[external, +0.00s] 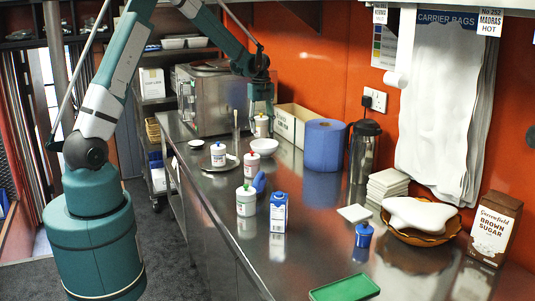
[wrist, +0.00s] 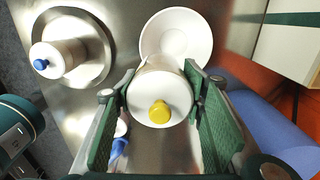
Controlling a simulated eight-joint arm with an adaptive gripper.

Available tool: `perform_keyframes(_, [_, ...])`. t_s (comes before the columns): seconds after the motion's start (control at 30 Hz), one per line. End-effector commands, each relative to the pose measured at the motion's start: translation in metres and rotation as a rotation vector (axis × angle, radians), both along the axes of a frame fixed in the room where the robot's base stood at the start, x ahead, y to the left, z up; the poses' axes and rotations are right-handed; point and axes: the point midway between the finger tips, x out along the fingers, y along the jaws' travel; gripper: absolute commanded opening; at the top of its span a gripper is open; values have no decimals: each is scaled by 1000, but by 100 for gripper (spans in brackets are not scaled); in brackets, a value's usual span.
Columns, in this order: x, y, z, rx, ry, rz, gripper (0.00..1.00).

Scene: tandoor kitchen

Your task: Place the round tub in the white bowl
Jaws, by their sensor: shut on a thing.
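The round tub (external: 262,129) is white with a yellow knob on its lid. My gripper (external: 262,110) is shut on it and holds it upright. The wrist view shows the tub (wrist: 157,82) between the two green finger pads of my gripper (wrist: 160,112). The white bowl (external: 264,147) stands on the steel counter, just below the tub in the external picture. In the wrist view the bowl (wrist: 178,28) appears empty, and the tub covers part of its lower edge. The tub's underside is hidden, so its exact height is unclear.
A plate (external: 232,165) bearing a blue-knobbed tub (external: 218,154) stands left of the bowl. A small white dish (external: 196,143) lies further left. A blue paper roll (external: 324,146) and an open box (external: 297,123) stand right. Other tubs and a blue carton (external: 279,212) stand nearer.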

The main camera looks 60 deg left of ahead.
Motion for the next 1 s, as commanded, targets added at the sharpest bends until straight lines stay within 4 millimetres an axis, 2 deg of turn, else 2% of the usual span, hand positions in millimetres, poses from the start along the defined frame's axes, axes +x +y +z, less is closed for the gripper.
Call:
perform_keyframes(0.27, [0,0,-5,0,0,0,24])
perform_keyframes(0.6, [0,0,-35,0,0,0,24])
perform_keyframes(1.0, [0,0,-39,0,0,0,24])
